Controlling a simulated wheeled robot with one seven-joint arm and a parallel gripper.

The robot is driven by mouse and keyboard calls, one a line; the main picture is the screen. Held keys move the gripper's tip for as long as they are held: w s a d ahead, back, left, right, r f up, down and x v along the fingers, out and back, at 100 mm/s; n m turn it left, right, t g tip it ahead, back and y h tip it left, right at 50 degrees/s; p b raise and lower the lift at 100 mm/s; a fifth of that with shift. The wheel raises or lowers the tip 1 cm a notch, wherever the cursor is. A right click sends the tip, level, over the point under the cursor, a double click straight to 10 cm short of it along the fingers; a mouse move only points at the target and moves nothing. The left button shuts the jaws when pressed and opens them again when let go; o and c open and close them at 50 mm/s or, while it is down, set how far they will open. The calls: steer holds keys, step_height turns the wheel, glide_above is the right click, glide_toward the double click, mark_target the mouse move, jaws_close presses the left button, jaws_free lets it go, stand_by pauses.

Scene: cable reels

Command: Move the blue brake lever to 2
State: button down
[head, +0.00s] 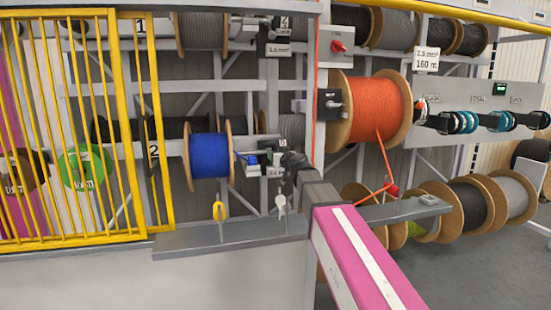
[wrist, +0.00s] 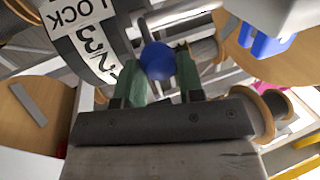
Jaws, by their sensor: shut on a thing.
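The blue brake lever shows in the wrist view as a round blue knob (wrist: 158,61). My gripper (wrist: 159,82) has its two green fingertips on either side of the knob, shut on it. In the head view my gripper (head: 287,163) is at the small fittings right of the blue reel (head: 208,156), and mostly hides the lever.
A grey ledge (head: 230,237) with a yellow-headed key (head: 219,210) and a white-tagged key (head: 280,203) runs below my gripper. A yellow barred gate (head: 70,130) stands left. An orange reel (head: 375,108) is close on the right. Metal rack posts stand behind.

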steer(key=shift+w+r, duration=0.1)
steer(key=shift+w, duration=0.05)
steer(key=c, duration=0.8)
jaws_free()
steer(key=shift+o, duration=0.2)
steer(key=v, duration=1.1)
steer(key=shift+a, duration=0.1)
